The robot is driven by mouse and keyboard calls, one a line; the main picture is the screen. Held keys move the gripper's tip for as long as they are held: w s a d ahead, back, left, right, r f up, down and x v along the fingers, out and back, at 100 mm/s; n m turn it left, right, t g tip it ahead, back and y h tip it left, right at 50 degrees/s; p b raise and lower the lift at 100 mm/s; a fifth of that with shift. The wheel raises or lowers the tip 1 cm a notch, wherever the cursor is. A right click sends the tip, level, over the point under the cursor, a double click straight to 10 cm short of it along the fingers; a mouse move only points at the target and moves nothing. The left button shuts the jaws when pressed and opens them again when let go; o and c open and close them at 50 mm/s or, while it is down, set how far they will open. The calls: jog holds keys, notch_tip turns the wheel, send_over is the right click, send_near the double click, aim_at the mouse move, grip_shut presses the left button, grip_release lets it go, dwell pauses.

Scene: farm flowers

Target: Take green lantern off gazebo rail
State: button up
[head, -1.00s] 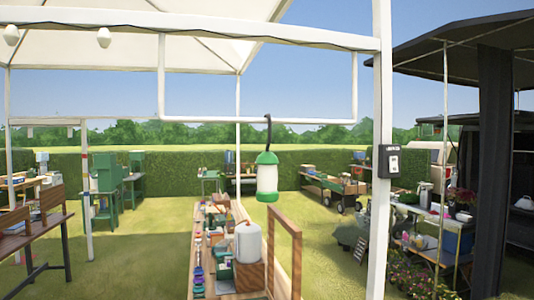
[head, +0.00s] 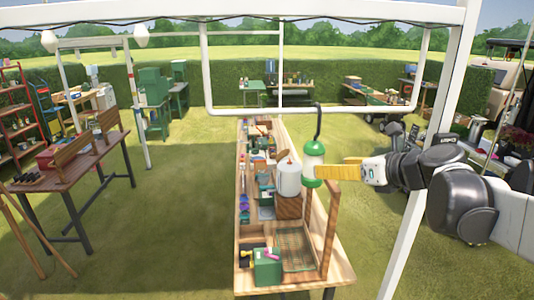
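The green lantern (head: 313,159), with a white middle and green ends, hangs upright by a dark hook (head: 318,121) in the head view. The top of the hook meets the lower bar of the white gazebo rail (head: 363,110). My gripper (head: 325,171) comes in from the right, with its yellow fingers pointing left at the lantern's lower part. The fingertips overlap or touch the lantern's right side in the picture. The fingers are seen edge-on, so I cannot tell whether they are open or closed around it.
Below the lantern is a long wooden bench (head: 335,272) with a white container (head: 289,177), a wooden frame (head: 330,232) and a green box (head: 267,266). A dark wooden table (head: 70,190) stands at left, with open grass between.

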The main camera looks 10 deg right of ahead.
aim_at(320, 164)
jog(key=x, duration=0.2)
jog(key=p+x, duration=0.1)
jog(key=x, duration=0.5)
jog(key=shift+w+a+r, duration=0.2)
jog(key=shift+r, duration=0.1)
jog(key=shift+s, duration=0.15)
jog(key=shift+r, duration=0.1)
jog(key=c, duration=1.5)
